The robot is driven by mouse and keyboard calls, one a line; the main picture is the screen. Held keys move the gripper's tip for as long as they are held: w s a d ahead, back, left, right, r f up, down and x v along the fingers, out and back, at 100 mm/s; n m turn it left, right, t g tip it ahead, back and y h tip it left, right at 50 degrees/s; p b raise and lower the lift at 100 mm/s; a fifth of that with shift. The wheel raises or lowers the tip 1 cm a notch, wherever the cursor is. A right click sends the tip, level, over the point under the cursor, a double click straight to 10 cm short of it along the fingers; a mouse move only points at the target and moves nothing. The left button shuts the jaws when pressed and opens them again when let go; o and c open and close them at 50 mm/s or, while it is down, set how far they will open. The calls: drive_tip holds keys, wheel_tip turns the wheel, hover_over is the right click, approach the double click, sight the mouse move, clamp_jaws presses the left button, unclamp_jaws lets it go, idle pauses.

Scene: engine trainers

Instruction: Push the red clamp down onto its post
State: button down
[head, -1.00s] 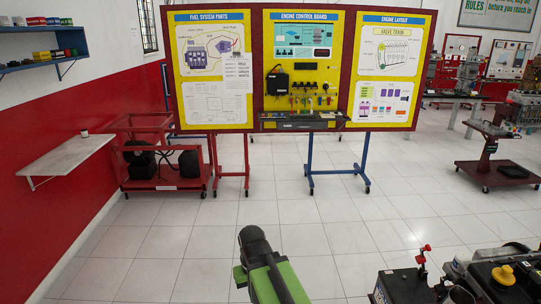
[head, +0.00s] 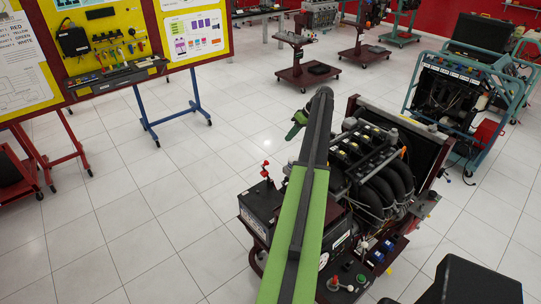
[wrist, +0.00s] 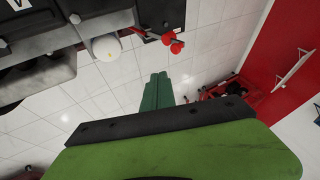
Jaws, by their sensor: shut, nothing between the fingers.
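In the wrist view my gripper's green fingers (wrist: 156,77) are together and empty, apart from the clamp.
The engine trainer (head: 375,170) stands right of the battery, partly behind my arm. A control panel (head: 345,283) with buttons is at its near side. Display boards (head: 110,45) stand at the left. White tiled floor is clear left of the battery.

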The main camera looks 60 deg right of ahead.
drive_tip(key=shift+s, duration=0.1)
drive_tip(key=a+r+b+x, duration=0.1)
drive_tip(key=a+b+x, duration=0.2)
drive_tip(key=b+x, duration=0.6)
drive_tip(key=shift+b+x, duration=0.35)
drive_tip(key=shift+x, duration=1.45)
